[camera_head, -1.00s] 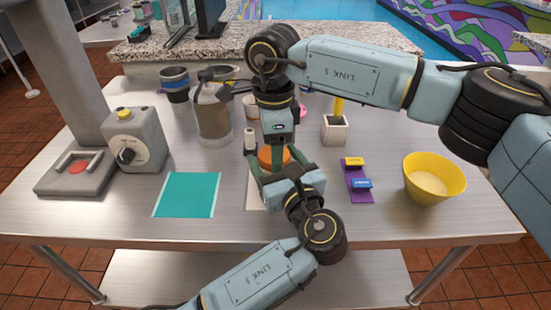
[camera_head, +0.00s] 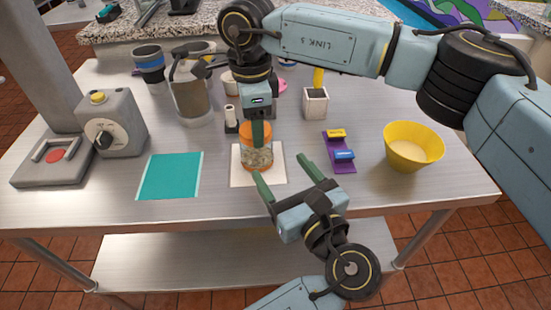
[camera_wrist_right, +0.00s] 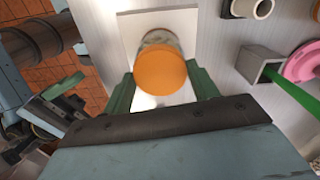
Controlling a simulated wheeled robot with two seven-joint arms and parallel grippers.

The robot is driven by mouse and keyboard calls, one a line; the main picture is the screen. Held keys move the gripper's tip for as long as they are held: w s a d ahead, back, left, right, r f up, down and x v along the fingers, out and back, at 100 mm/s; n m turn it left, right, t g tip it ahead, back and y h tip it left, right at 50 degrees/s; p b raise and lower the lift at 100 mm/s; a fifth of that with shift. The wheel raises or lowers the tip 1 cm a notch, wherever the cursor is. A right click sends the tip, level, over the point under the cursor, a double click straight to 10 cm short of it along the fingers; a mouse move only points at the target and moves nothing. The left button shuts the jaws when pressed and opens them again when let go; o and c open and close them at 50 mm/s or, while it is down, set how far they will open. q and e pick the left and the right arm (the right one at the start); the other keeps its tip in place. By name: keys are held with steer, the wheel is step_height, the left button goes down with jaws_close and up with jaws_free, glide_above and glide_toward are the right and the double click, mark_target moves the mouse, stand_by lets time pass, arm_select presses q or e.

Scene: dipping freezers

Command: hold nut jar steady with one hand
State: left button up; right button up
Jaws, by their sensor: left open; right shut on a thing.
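The nut jar (camera_head: 257,157) is clear with an orange lid and stands upright on a white square mat (camera_head: 241,179) in the head view. My right gripper (camera_head: 258,132) comes from above and is shut on the jar near its lid. In the right wrist view the orange lid (camera_wrist_right: 162,72) sits between the green fingers. The far finger is hidden in the head view. My left gripper (camera_head: 284,174) is open and empty, in front and to the right of the jar, its fingers apart from it.
A teal mat (camera_head: 170,176) lies left of the jar. A purple strip with small clips (camera_head: 338,150), a yellow bowl (camera_head: 413,145) and a white square pot (camera_head: 315,103) are to the right. A grey dispenser (camera_head: 112,125) and a large pitcher (camera_head: 192,102) stand at left.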

arm_select(q)
steer(key=shift+s+d, duration=0.1)
steer(key=shift+s, duration=0.15)
arm_select(e)
steer(key=o, duration=1.1)
arm_select(q)
steer(key=shift+r+p, duration=0.6)
arm_select(e)
step_height(320, 180, up, 14)
steer(key=shift+f, duration=0.25)
